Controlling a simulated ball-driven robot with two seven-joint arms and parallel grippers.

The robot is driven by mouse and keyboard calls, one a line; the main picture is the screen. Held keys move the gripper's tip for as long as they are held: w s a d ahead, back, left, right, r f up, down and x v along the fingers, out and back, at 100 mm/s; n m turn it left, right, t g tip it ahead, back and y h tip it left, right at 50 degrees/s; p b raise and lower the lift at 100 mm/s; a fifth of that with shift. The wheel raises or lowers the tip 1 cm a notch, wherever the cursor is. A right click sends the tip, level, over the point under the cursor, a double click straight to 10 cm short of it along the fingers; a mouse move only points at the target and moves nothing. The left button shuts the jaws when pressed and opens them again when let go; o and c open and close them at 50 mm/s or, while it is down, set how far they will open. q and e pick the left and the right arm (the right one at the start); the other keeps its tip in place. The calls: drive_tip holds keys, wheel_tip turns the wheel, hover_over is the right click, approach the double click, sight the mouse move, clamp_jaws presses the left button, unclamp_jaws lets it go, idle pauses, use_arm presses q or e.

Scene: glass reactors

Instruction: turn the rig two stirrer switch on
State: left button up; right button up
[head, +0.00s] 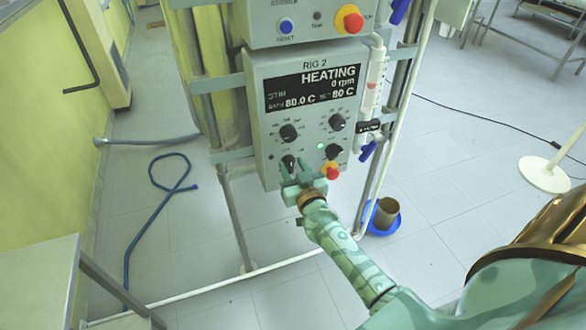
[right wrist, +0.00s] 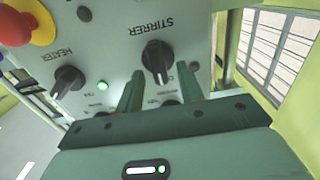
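The rig two control box (head: 305,110) hangs on a frame, its display (head: 312,87) reading "HEATING", "0 rpm", "80.0 C" and "80 C". The stirrer switch (head: 288,161) is the black knob at its lower left. In the right wrist view the stirrer switch (right wrist: 157,57) sits under the inverted "STIRRER" label. My right gripper (head: 297,178) is at this knob. In the wrist view its two fingers (right wrist: 160,82) stand apart, one on each side of the knob's lower end; contact cannot be told. My left gripper is not in view.
The heater knob (right wrist: 68,80) and a lit green lamp (right wrist: 103,86) are beside the stirrer switch. A red and yellow button (head: 331,170) sits close to my right gripper. Another box (head: 300,22) is above. A blue hose (head: 150,210) lies on the floor.

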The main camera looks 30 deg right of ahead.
clamp_jaws()
drive_tip(key=shift+r+m, duration=0.1)
drive_tip(key=shift+m, duration=0.2)
drive_tip(key=shift+d+m+p, duration=0.15)
drive_tip(key=shift+m+p, duration=0.4)
drive_tip(key=shift+m, duration=0.35)
drive_tip(key=m, duration=0.2)
drive_tip(key=shift+s+d+m+p, duration=0.1)
drive_tip(key=shift+m+p, duration=0.2)
drive_tip(key=shift+p, duration=0.05)
drive_tip(key=shift+d+f+m+p, duration=0.1)
drive_tip(key=shift+f+m, duration=0.05)
drive_tip(key=shift+m, duration=1)
drive_tip(key=shift+d+f+m+p, duration=0.1)
drive_tip(key=shift+m, duration=1)
drive_tip(key=shift+d+f+m+p, duration=0.1)
drive_tip(key=shift+f+m, duration=0.05)
drive_tip(key=shift+m, duration=1)
drive_tip(key=shift+s, duration=0.1)
